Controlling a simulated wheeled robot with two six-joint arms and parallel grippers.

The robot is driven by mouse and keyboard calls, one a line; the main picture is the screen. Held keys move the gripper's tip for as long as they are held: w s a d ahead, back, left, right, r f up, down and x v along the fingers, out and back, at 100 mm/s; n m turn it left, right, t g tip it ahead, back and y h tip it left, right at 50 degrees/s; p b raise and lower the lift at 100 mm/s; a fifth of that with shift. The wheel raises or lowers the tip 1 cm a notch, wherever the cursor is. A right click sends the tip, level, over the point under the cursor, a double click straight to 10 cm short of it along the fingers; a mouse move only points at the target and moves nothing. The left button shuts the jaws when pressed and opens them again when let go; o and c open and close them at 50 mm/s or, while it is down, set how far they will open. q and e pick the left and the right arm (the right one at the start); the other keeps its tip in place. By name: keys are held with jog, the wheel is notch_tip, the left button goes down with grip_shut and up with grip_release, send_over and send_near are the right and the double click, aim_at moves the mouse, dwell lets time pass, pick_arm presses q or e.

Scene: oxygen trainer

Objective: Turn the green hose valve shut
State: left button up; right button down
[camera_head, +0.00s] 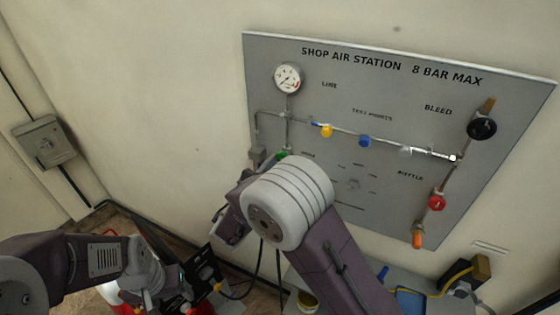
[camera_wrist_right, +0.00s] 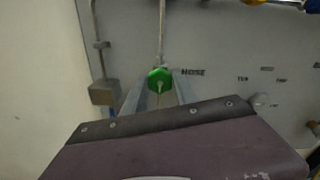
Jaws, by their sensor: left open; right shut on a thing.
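The green hose valve (camera_wrist_right: 160,80) shows in the right wrist view, on a vertical pipe beside the HOSE label. A small part of the green valve (camera_head: 282,154) also shows in the head view, above my right wrist. My right gripper (camera_wrist_right: 159,98) has its grey fingers on both sides of the green valve and is shut on it. In the head view my right arm hides these fingers and most of the valve. My left gripper (camera_head: 150,292) is low at the left, open, well away from the panel; its fingertips are hard to make out.
The grey panel (camera_head: 345,75) carries a gauge (camera_head: 288,78), yellow (camera_head: 326,131) and blue (camera_head: 364,141) test points, a black bleed knob (camera_head: 482,126) and a red bottle valve (camera_head: 437,202). A grey box (camera_wrist_right: 104,93) sits left of the green valve. A bench (camera_head: 340,278) stands below.

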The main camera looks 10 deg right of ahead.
jog(key=shift+f+m+b, duration=0.1)
jog(key=shift+m+b, duration=17.8)
jog(key=shift+b, duration=1.9)
jog(key=c, duration=1)
grip_release()
